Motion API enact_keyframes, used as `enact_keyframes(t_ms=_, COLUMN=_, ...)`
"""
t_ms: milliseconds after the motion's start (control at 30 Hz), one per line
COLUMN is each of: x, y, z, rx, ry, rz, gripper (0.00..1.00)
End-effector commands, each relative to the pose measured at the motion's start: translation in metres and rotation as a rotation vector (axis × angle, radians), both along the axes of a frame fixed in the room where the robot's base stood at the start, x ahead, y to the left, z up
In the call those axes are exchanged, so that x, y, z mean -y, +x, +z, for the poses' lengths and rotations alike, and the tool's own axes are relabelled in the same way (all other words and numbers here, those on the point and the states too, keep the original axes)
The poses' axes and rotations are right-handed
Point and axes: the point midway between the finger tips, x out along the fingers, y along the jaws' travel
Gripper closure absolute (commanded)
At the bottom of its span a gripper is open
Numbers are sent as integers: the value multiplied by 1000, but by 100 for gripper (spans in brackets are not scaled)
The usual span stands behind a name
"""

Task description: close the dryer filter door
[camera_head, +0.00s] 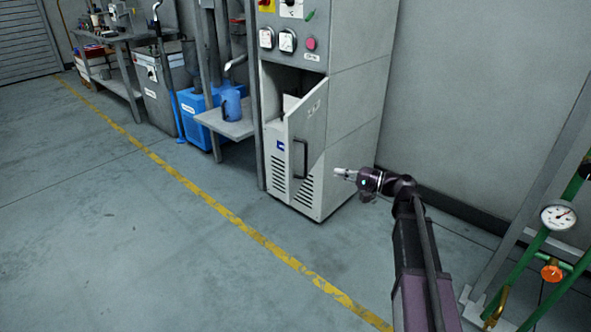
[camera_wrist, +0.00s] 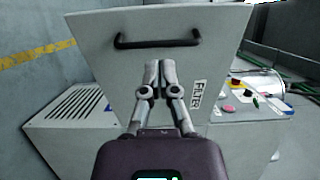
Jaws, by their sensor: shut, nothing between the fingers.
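The dryer cabinet (camera_head: 340,110) is tall and grey. Its filter door (camera_head: 308,127) is a light grey panel standing ajar, with a dark opening (camera_head: 286,82) showing behind its slanted top edge. The door has a dark bar handle (camera_head: 300,160). In the wrist view the door (camera_wrist: 110,65) fills the middle, with its handle (camera_wrist: 157,42) and a FILTER label (camera_wrist: 196,95). My gripper (camera_head: 338,172) is to the right of the door in the head view. In the wrist view my gripper's fingers (camera_wrist: 160,66) are together, empty, in front of the panel below the handle. I cannot tell whether they touch it.
A shelf with a blue jug (camera_head: 231,103) stands left of the cabinet. Gauges (camera_head: 287,40) sit above the opening. A green pipe frame with a gauge (camera_head: 558,217) stands at the right. The floor in front, with a yellow line (camera_head: 230,217), is clear.

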Motion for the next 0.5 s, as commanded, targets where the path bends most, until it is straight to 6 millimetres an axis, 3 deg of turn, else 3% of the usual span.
enact_keyframes(t_ms=500, x=-8, y=2, z=0, rx=0, ry=-1, rz=1, gripper=100)
